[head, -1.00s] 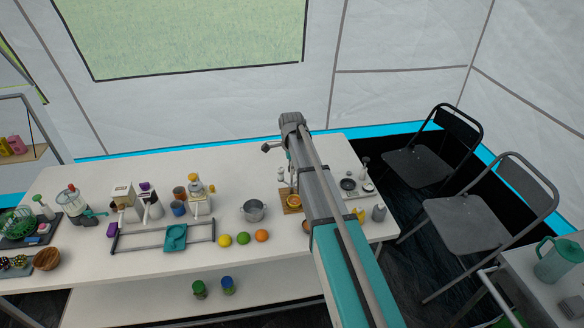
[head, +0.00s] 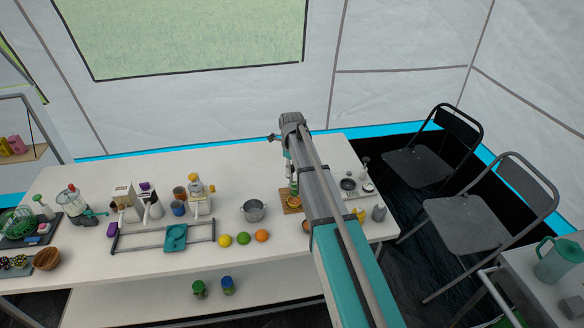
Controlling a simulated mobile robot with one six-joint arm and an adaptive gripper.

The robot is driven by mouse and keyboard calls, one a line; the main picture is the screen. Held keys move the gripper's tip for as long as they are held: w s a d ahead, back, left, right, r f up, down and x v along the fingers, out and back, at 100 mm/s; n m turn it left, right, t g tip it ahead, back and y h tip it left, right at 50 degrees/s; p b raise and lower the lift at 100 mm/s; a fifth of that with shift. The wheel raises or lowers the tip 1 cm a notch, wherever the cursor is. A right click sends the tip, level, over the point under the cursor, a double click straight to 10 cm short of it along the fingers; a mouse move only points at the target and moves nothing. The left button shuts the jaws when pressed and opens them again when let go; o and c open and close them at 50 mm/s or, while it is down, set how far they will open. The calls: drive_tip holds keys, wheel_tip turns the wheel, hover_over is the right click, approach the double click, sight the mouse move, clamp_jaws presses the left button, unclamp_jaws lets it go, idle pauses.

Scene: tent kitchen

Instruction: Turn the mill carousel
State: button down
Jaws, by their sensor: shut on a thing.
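The mill carousel is probably the small group on a square wooden board (head: 291,208) on the white table, just left of my upper arm. A narrow upright green and amber piece (head: 293,190) stands on the board. My arm covers its right side, so I cannot make out its full shape.
A steel pot (head: 253,210) stands left of the board. A lemon (head: 225,240), a lime (head: 243,238) and an orange (head: 261,235) lie in front of it. A tray (head: 357,187) with small items is to the right. Folding chairs (head: 462,218) stand beyond the table.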

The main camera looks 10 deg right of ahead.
idle(0.4)
drive_tip(key=shift+c, duration=2)
unclamp_jaws()
drive_tip(key=shift+n, duration=0.3)
